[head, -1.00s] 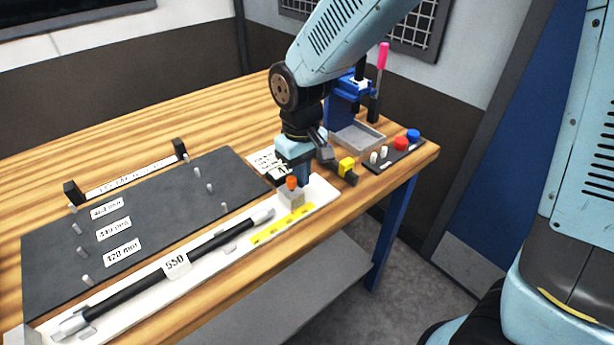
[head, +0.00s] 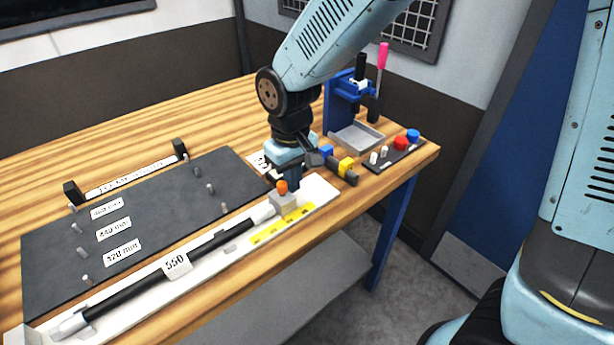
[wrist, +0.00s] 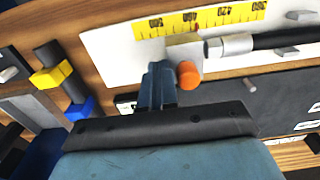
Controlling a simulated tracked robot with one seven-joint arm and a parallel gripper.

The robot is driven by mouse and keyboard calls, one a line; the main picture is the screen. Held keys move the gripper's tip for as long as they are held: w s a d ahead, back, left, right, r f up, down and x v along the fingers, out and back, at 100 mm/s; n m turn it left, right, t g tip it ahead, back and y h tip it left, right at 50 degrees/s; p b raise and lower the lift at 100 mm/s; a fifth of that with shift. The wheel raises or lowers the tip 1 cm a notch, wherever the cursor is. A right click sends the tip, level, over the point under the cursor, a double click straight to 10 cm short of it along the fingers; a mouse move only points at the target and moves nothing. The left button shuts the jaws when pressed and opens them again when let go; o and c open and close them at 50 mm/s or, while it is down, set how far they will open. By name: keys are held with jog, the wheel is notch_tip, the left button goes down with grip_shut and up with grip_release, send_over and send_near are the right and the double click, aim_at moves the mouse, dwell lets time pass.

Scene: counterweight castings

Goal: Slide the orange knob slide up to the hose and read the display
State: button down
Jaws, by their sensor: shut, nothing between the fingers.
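The slide is a pale block (head: 283,201) with an orange knob (head: 283,187) on top, on the white measuring board (head: 322,190). The black hose (head: 125,289), with grey end fittings and a tag reading 550, lies along the board. In the wrist view the block (wrist: 184,46) sits right by the hose's end fitting (wrist: 229,45); I cannot tell if they touch. My gripper (head: 293,182) is shut and empty, its fingertips low beside the knob on the side away from the hose. In the wrist view the fingers (wrist: 158,84) appear against the knob (wrist: 188,75). I make out no lit display.
A yellow scale (head: 283,224) runs along the board's front edge. Behind lies a dark pegged panel (head: 160,205) with length labels. A holder with yellow (head: 346,164) and blue blocks, a grey tray (head: 357,138) and a red button (head: 401,143) stand to the right.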

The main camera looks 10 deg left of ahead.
aim_at(278, 184)
jog(key=shift+s+a, duration=1.25)
jog(key=shift+s, duration=0.2)
dwell(1.4)
jog(key=shift+w+d, duration=0.1)
dwell(0.5)
jog(key=shift+r, duration=0.1)
jog(key=shift+r, duration=0.2)
jog(key=shift+w+d+r, duration=0.1)
jog(key=shift+r, duration=3.1)
